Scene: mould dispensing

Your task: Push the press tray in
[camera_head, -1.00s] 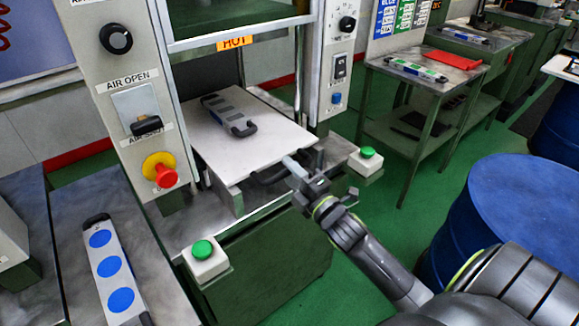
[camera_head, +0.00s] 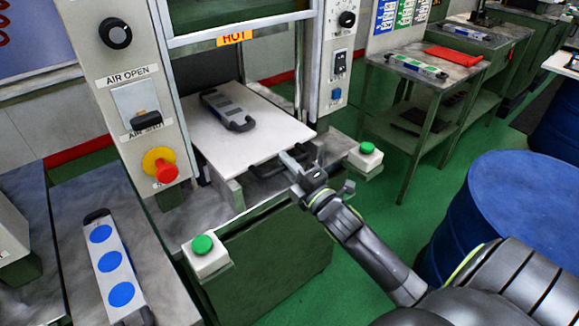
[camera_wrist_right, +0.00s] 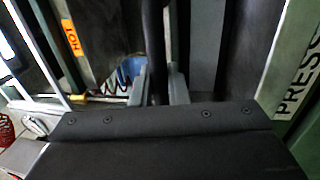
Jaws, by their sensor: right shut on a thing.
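The press tray (camera_head: 255,137) is a pale flat plate, partly out of the press opening and level. Its dark handle (camera_head: 268,166) is at the front edge. My right gripper (camera_head: 302,157) is at the right part of that handle, shut on it. In the right wrist view my two grey fingers (camera_wrist_right: 158,92) stand on either side of a dark bar, the handle (camera_wrist_right: 157,45). A grey mould (camera_head: 226,105) with dark cavities and a black grip lies on the tray. My left gripper is not in view.
The press frame has a left panel (camera_head: 118,60) and a right post (camera_head: 340,50) beside the opening. Green buttons (camera_head: 202,245) and (camera_head: 367,148) flank the front. A blue drum (camera_head: 520,215) stands at right. A mould with blue discs (camera_head: 113,262) lies on the left bench.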

